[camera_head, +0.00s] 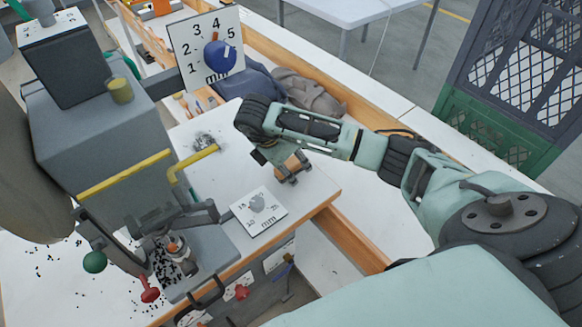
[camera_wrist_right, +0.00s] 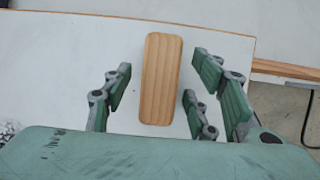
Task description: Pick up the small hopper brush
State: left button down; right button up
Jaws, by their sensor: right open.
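The small hopper brush shows in the right wrist view as a plain wooden block (camera_wrist_right: 161,80) with rounded corners, seen from above. No bristles are visible. In the head view its light wood (camera_head: 291,164) shows partly behind my right gripper (camera_head: 284,170), over the white bench top. My right gripper (camera_wrist_right: 162,92) is open, with its fingers on either side of the block. Clear gaps show between the fingers and the wood on both sides. I cannot tell how high the fingertips are. My left gripper is not in view.
The grey press (camera_head: 85,140) with its yellow bar stands left of my right gripper. A white "mm" dial plate (camera_head: 270,219) lies near the bench's wooden front edge. Black bits are scattered on the bench top. Grey cloth (camera_head: 308,92) lies behind my right arm.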

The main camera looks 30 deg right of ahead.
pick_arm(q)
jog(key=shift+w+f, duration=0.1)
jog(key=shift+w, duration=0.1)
pick_arm(e)
jog(key=shift+f, duration=0.1)
jog(key=shift+c, duration=0.3)
jog(key=shift+c, duration=1)
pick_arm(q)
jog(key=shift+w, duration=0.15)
pick_arm(e)
jog(key=c, duration=1)
